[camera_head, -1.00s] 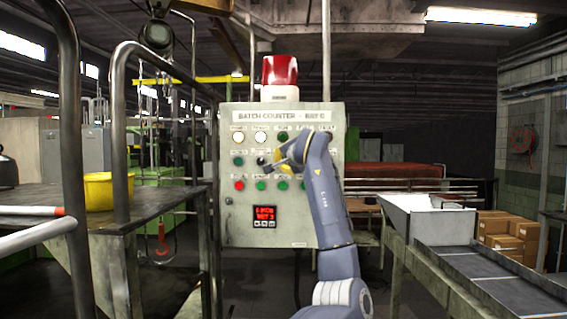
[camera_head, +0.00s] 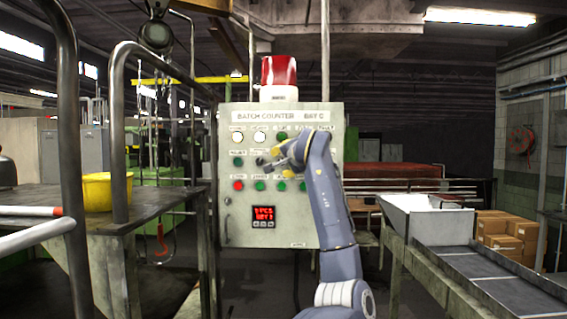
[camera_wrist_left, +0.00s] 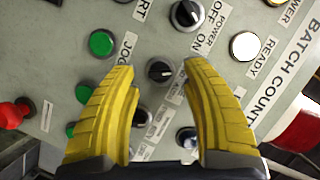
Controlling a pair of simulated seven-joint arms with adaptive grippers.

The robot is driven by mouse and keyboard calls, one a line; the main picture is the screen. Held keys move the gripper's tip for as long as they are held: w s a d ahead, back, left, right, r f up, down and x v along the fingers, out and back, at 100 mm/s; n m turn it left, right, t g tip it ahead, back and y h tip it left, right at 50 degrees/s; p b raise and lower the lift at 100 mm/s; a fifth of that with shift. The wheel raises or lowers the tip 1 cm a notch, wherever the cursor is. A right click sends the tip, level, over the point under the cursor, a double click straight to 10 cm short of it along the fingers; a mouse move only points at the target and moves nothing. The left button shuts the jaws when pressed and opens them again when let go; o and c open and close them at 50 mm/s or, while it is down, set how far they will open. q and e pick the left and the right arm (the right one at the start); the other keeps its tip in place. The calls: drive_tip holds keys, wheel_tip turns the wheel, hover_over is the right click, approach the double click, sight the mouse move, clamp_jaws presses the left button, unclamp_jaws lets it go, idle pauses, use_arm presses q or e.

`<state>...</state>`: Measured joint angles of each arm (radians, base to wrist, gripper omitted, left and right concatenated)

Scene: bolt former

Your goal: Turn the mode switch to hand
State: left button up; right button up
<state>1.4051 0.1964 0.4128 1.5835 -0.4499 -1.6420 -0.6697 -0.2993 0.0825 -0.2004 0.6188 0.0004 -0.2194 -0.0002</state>
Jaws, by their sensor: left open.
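The grey control panel (camera_head: 288,226) stands upright ahead of me. In the left wrist view, a round black selector knob (camera_wrist_left: 160,71) with a pale pointer line sits between and just beyond my left fingertips. The small label beside it is too blurred to read, so I cannot confirm it is the mode switch. Another black knob (camera_wrist_left: 186,14), labelled power on/off, is above it. My left gripper (camera_wrist_left: 159,73) has yellow fingers, open and empty. In the head view, the left gripper (camera_head: 279,157) is in front of the panel's middle row and hides some controls. My right gripper is out of view.
A green jog button (camera_wrist_left: 102,43), a white ready lamp (camera_wrist_left: 245,46) and a red button (camera_wrist_left: 14,114) surround the knobs. A red beacon (camera_head: 279,72) tops the panel. Metal rails (camera_head: 120,130) stand left; a chute (camera_head: 430,222) stands right.

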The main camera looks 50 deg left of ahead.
use_arm(q)
drive_tip(key=v, duration=1.1)
drive_tip(key=shift+d+r, duration=0.1)
